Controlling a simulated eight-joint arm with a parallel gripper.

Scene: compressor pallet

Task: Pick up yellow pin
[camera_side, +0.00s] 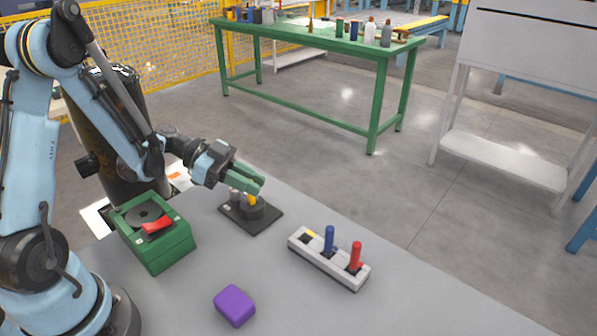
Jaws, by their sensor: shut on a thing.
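The yellow pin (251,199) shows as a small yellow patch just under the green fingers of my gripper (258,188). My gripper is shut on it, low over the round dark holder on a black base plate (240,219). Most of the pin is hidden by the fingers and the holder, so I cannot tell how deep it sits in the holder. A light grey rack (317,269) stands to the right, with an upright blue pin (329,239) and an upright red pin (355,255). Its left, yellow-marked place holds no pin.
A green box (166,254) with a red part (157,226) on top stands left of the base plate. A purple block (234,305) lies at the front. The grey table between these is clear. A green workbench (300,40) stands farther back.

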